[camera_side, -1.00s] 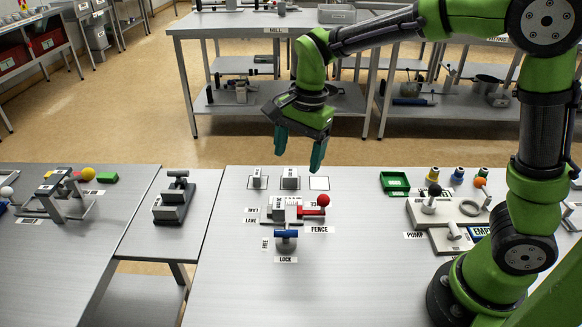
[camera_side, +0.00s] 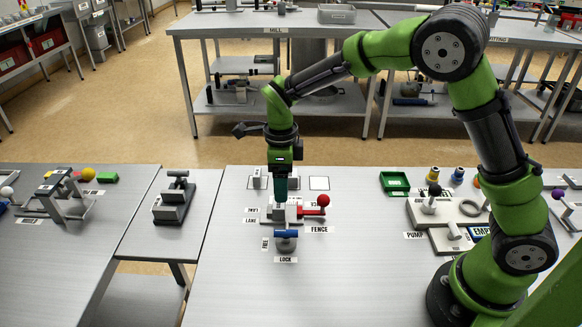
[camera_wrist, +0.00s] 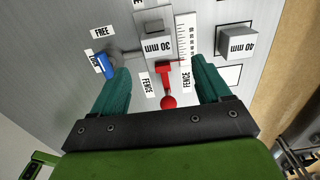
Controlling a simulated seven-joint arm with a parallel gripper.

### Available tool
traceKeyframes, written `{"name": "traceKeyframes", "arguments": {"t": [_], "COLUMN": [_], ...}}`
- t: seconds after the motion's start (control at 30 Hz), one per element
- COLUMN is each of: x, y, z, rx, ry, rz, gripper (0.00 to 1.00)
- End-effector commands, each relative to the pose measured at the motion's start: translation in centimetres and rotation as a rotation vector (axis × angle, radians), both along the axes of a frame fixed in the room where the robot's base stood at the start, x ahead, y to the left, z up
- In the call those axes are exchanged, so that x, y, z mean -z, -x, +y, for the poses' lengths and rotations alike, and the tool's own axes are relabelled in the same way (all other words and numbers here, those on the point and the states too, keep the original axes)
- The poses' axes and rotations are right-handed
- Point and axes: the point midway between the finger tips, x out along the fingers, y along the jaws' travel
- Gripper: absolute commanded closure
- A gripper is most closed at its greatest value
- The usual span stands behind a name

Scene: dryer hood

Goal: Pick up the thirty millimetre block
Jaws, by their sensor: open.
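A grey block labelled 30 mm (camera_wrist: 237,42) stands on the back row in the wrist view, beyond the right finger. A second grey block (camera_wrist: 157,47), whose label also seems to read 30 mm, sits in the fixture between and ahead of my fingers. My gripper (camera_side: 281,197) points down above the fixture in the side view and hides part of it. Its teal fingers are apart in the wrist view (camera_wrist: 163,82), with nothing held between them. Its exact height above the fixture is hard to tell.
The fixture has a red-knobbed fence (camera_side: 323,201) at right and a blue-handled lock (camera_side: 286,235) in front. Another back-row block (camera_side: 257,180) stands at left; an empty outlined square (camera_side: 319,183) is at right. The table front is clear.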

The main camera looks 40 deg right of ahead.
Motion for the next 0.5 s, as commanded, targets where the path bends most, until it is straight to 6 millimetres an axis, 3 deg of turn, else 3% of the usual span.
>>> {"name": "traceKeyframes", "arguments": {"t": [0.1,0.33,0.5], "x": [1.7,3.3,5.9], "y": [0.0,-0.1,-0.4], "z": [-0.1,0.2,0.8], "rx": [0.0,-0.001,0.0], "ry": [0.001,0.001,0.0], "rz": [0.001,0.002,0.003], "gripper": [0.23,0.23,0.23]}}
